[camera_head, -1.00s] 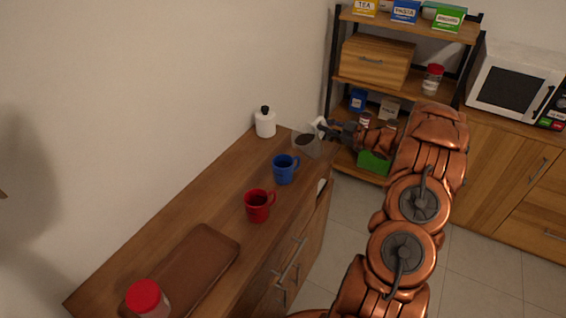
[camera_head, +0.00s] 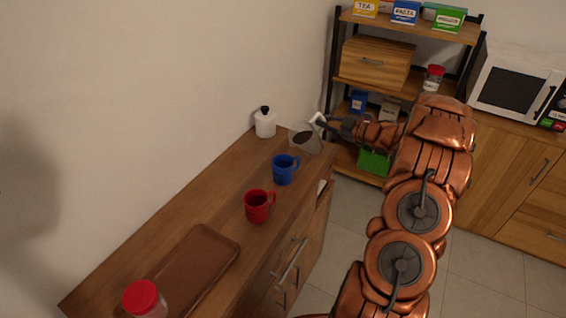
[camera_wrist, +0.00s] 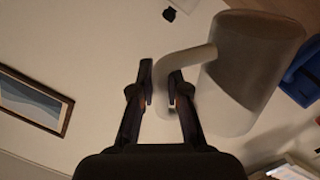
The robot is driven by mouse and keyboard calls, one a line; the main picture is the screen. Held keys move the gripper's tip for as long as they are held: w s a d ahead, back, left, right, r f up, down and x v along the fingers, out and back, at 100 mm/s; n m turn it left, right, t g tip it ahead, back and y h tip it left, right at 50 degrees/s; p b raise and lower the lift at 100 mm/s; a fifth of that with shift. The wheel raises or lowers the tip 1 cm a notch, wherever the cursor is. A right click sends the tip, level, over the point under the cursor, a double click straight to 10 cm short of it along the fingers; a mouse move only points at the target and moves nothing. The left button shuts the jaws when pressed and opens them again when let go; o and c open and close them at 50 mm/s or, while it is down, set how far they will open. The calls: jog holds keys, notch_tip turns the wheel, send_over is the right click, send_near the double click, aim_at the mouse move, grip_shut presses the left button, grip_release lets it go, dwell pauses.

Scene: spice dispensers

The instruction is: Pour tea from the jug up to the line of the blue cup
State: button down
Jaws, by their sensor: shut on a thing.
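The jug (camera_head: 306,145) is a clear, greyish vessel with dark tea inside and a white handle. It is held tilted at the far end of the counter, behind the blue cup. My gripper (camera_head: 328,122) is shut on the jug's handle. In the wrist view my gripper's fingers (camera_wrist: 160,98) close around the handle, and the jug body (camera_wrist: 252,62) is beside them on the right. The blue cup (camera_head: 283,173) stands upright on the counter. Its inside and line cannot be made out. No stream of tea is visible.
A red cup (camera_head: 257,207) stands in front of the blue cup. A white bottle with a black top (camera_head: 265,122) stands by the wall, left of the jug. A brown tray (camera_head: 195,262) and a red-lidded jar (camera_head: 145,299) are nearer. A shelf (camera_head: 405,85) stands behind my arm.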

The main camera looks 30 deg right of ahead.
aim_at(321, 115)
jog(key=shift+a+r, duration=0.15)
jog(key=shift+r, duration=0.1)
jog(key=shift+s+a+r+n+h+b, duration=0.25)
jog(key=shift+a+n+b, duration=0.4)
jog(key=shift+b, duration=1.3)
jog(key=shift+a+r+n+h+b, duration=0.15)
jog(key=shift+a+r+n+b, duration=0.05)
jog(key=shift+r+n+b, duration=0.4)
jog(key=shift+a+r+n+h+b, duration=0.15)
jog(key=shift+r+n+b, duration=0.2)
jog(key=shift+r+b, duration=0.3)
dwell(1.5)
jog(key=shift+d+f+p, duration=0.1)
jog(key=shift+p, duration=0.45)
jog(key=shift+d+f+m+p, duration=0.4)
jog(key=shift+f+m+p, duration=0.25)
jog(key=shift+p, duration=0.25)
jog(key=p, duration=0.1)
jog(key=m+p, duration=0.1)
jog(key=shift+w+d+f+p, duration=0.15)
jog(key=shift+d+f+p, duration=0.1)
jog(key=shift+d+p, duration=0.1)
jog(key=shift+w+d+f+m, duration=0.1)
jog(key=shift+f+m, duration=0.15)
jog(key=shift+f, duration=0.2)
jog(key=shift+d+p, duration=0.1)
jog(key=shift+p, duration=0.35)
